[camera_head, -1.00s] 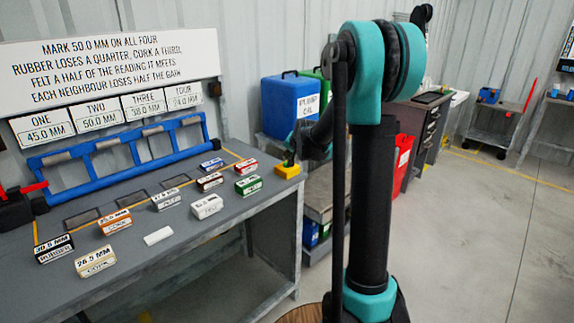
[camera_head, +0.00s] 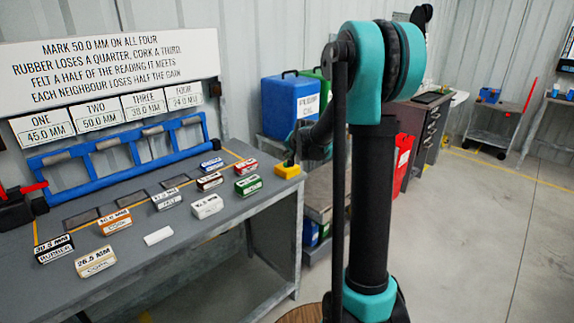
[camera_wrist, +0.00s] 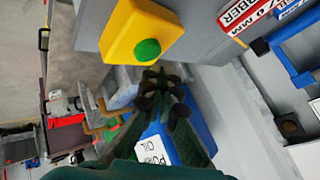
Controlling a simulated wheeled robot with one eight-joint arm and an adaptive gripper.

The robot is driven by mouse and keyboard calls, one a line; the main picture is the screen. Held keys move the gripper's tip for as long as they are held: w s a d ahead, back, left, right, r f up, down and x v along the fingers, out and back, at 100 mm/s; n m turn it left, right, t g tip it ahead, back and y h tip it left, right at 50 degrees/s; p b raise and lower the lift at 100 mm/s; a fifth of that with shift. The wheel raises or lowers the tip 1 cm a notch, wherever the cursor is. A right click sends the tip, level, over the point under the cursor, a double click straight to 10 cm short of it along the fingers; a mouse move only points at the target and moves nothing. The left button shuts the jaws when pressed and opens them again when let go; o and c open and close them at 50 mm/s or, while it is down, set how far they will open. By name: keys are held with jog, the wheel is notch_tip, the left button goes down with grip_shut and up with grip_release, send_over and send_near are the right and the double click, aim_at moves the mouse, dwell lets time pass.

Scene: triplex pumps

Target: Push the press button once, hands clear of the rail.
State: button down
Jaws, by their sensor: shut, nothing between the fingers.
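The press button is a green round cap (camera_wrist: 147,50) on a yellow box (camera_head: 287,171). The box sits at the right end of the grey bench, and in the wrist view it (camera_wrist: 128,22) is at the top centre. My gripper (camera_wrist: 160,75) is shut and empty, its dark fingertips close to the green cap. I cannot tell whether they touch it. In the head view my gripper (camera_head: 291,158) is small and dark beside the yellow box, partly hidden by my own arm. The blue rail (camera_head: 120,171) runs along the back of the bench, away from my gripper.
Several labelled blocks, among them a green one (camera_head: 248,185) and a red one (camera_head: 246,166), stand on the bench (camera_head: 240,213). Four reading cards and a text sign (camera_head: 110,65) are behind. A blue oil container (camera_head: 290,105) stands beyond the bench. Open floor lies right.

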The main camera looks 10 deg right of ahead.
jog(key=shift+f, duration=0.2)
jog(key=shift+f, duration=0.2)
